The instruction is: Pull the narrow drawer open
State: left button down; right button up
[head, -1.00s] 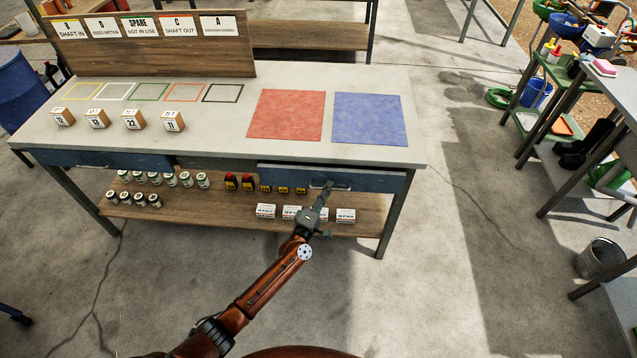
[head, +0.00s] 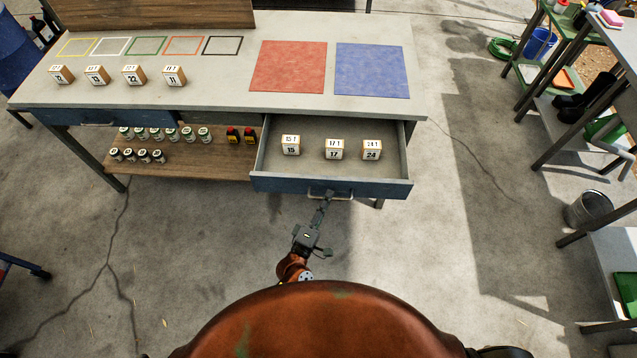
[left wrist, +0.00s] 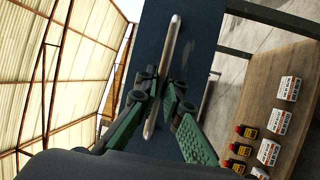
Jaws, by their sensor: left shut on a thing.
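The blue-fronted drawer (head: 375,190) at the right of the workbench is pulled well out towards me. Inside it stand three small numbered blocks: 15 (head: 291,146), 17 (head: 334,150) and 24 (head: 371,151). My left gripper (head: 322,205) is shut on the drawer's metal bar handle (head: 342,196). In the left wrist view the handle (left wrist: 173,45) runs between the green fingers of the gripper (left wrist: 157,100), in front of the dark blue drawer front (left wrist: 205,40). My right gripper is in neither view.
Another blue drawer front (head: 85,118) sits shut at the bench's left. The benchtop (head: 215,90) carries numbered blocks, coloured outlines, and a red (head: 288,67) and a blue square (head: 372,70). Jars and bottles stand on the shelf below. A metal bucket (head: 588,209) stands at right.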

pick_arm(q)
jog(key=shift+s+a, duration=0.1)
jog(key=shift+s, duration=0.95)
jog(key=shift+f, duration=0.1)
jog(key=c, duration=2)
grip_release()
jog(key=shift+c, duration=0.2)
jog(key=v, duration=1.2)
